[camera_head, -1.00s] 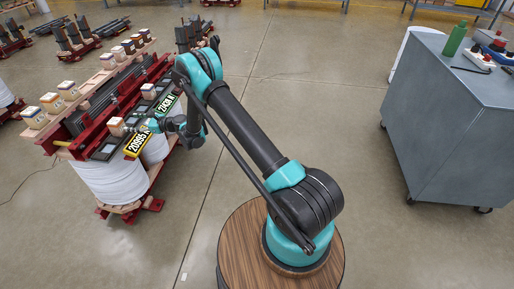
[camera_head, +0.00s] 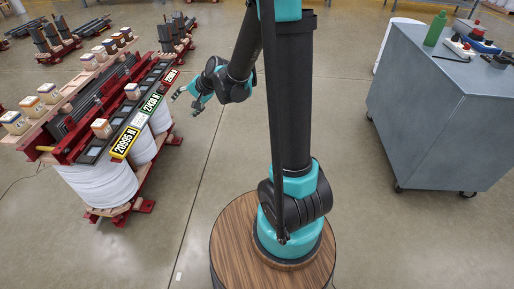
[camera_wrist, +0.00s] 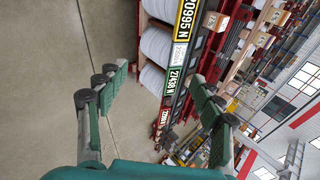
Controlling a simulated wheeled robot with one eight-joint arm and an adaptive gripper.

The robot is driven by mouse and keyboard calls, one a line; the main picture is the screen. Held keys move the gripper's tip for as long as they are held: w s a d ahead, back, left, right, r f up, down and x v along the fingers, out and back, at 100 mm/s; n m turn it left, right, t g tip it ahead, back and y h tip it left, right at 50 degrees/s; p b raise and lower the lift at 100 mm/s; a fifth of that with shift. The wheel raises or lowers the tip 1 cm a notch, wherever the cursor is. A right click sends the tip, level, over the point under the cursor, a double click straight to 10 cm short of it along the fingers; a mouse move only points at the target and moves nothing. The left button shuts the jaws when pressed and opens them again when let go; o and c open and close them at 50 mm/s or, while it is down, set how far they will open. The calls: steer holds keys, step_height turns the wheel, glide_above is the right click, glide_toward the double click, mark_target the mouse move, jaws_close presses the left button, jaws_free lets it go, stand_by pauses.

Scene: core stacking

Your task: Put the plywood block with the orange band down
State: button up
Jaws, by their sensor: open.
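A small pale wooden block (camera_head: 101,127) stands on the near end of the red and grey rack (camera_head: 88,153), by the yellow 20995 N label. It looks orange-brown on its side, but the band is too small to tell surely. A similar block (camera_head: 132,90) stands farther back on the rack. My gripper (camera_head: 185,103) is open and empty in the air, right of the rack and apart from both blocks. In the wrist view its two fingers (camera_wrist: 158,90) are spread wide with nothing between them. The near block also shows in the wrist view (camera_wrist: 211,20), beside the yellow label.
More banded blocks (camera_head: 48,93) stand in a row on the plank left of the rack. White drums (camera_head: 100,188) sit under the rack. A grey wheeled cabinet (camera_head: 425,115) with a green bottle (camera_head: 435,28) is at right.

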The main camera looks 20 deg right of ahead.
steer(key=s+d+f+n+h, duration=0.2)
steer(key=s+d+n+h, duration=0.1)
steer(key=s+d, duration=0.7)
steer(key=s+d+f+n+g+h, duration=0.1)
steer(key=s+d+f+n+h, duration=0.2)
steer(key=s+d, duration=0.8)
steer(key=s+h, duration=0.1)
steer(key=s, duration=0.2)
steer(key=shift+s+n, duration=0.3)
steer(key=shift+s, duration=0.05)
